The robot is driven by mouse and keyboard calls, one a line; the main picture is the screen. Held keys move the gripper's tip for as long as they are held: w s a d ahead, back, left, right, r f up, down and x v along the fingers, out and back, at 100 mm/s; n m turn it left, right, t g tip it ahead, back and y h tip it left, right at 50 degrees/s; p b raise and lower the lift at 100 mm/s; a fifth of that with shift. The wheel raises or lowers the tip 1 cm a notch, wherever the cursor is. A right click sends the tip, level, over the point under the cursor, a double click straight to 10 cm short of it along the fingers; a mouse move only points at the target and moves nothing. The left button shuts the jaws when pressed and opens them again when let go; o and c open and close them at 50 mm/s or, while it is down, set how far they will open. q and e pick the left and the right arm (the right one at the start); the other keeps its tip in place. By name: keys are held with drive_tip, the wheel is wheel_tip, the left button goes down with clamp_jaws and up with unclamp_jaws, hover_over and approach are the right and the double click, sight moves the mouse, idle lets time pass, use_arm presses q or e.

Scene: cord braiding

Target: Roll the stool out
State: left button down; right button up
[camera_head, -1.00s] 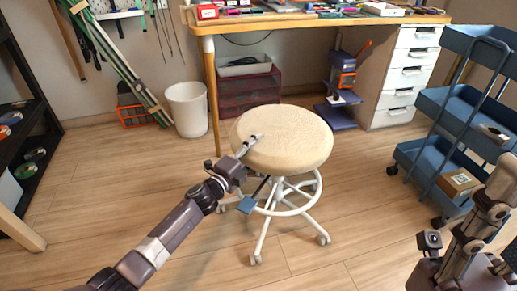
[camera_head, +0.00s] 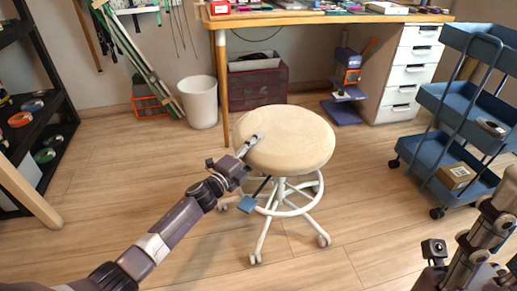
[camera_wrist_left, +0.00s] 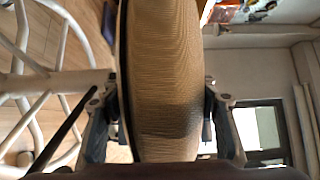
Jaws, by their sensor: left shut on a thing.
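The stool has a round, light wood-coloured seat (camera_head: 285,139) on a white base with a foot ring and casters. It stands upright on the floor in front of the desk. My left gripper (camera_head: 254,143) is shut on the left edge of the seat. In the left wrist view the seat rim (camera_wrist_left: 160,75) runs between the two fingers, one on each face. A blue paddle (camera_head: 248,204) on a dark lever hangs under the seat. Parts of my right arm show at the lower right, but its fingers are not visible.
The desk (camera_head: 300,18) with white drawers (camera_head: 407,75) stands behind the stool. A white bin (camera_head: 199,103) is at the back left. A blue cart (camera_head: 447,165) stands at the right, a dark shelf (camera_head: 60,130) at the left. Floor around the stool is clear.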

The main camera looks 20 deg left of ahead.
use_arm(q)
drive_tip(key=c, duration=0.7)
unclamp_jaws()
drive_tip(key=v, duration=1.2)
